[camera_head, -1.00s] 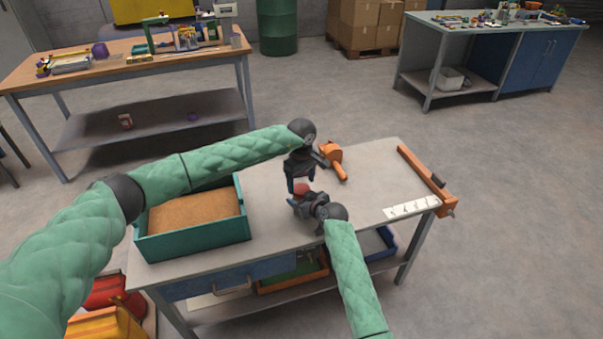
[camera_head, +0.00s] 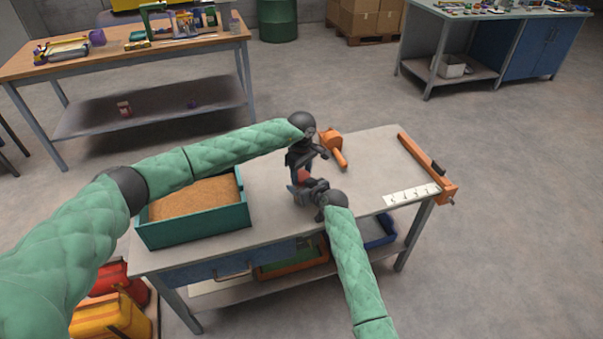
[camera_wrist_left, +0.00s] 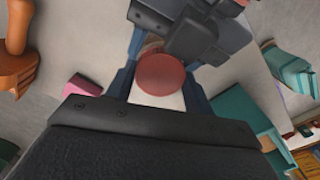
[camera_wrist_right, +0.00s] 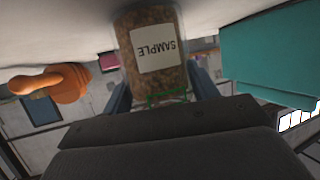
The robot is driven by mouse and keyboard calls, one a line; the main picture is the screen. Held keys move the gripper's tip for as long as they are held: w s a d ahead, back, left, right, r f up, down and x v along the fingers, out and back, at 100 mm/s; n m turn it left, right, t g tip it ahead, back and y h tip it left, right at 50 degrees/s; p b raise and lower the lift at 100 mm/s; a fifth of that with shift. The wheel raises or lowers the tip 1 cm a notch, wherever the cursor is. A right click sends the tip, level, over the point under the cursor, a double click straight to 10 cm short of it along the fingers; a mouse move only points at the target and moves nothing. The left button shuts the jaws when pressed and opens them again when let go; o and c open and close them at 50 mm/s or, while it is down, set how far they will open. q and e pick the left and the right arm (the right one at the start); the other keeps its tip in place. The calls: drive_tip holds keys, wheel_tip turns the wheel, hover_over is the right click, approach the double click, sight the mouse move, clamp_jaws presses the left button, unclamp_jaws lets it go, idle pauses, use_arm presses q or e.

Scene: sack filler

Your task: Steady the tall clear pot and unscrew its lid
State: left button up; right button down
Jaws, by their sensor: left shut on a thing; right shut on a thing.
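The clear pot (camera_wrist_right: 155,50) holds brown grains and has a white SAMPLE label. It stands on the workbench, mostly hidden by my grippers in the head view. Its red lid (camera_wrist_left: 161,74) shows in the left wrist view, and a small part of the lid shows in the head view (camera_head: 303,175). My left gripper (camera_head: 302,172) comes from above and is shut on the lid, one finger on each side. My right gripper (camera_head: 305,190) is shut on the pot's body from the near side, below the left one.
A teal bin (camera_head: 195,231) of brown grain stands left of the pot. An orange tool (camera_head: 334,146) lies behind it to the right. An orange bar (camera_head: 427,170) and a white numbered strip (camera_head: 411,195) are at the bench's right end. The bench (camera_head: 375,175) between is clear.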

use_arm(q)
drive_tip(key=n, duration=0.5)
drive_tip(key=o, duration=1.1)
drive_tip(key=shift+c, duration=0.2)
drive_tip(key=shift+r, duration=2.35)
drive_tip(key=shift+c, duration=0.3)
wheel_tip(320, 180, up, 2)
drive_tip(key=shift+d+r+m, duration=0.1)
drive_tip(key=shift+d+m, duration=0.05)
drive_tip(key=shift+m, duration=0.45)
drive_tip(key=shift+r+m, duration=0.4)
drive_tip(key=shift+a+f, duration=0.2)
drive_tip(key=shift+f, duration=3.65)
drive_tip(key=shift+c, duration=0.2)
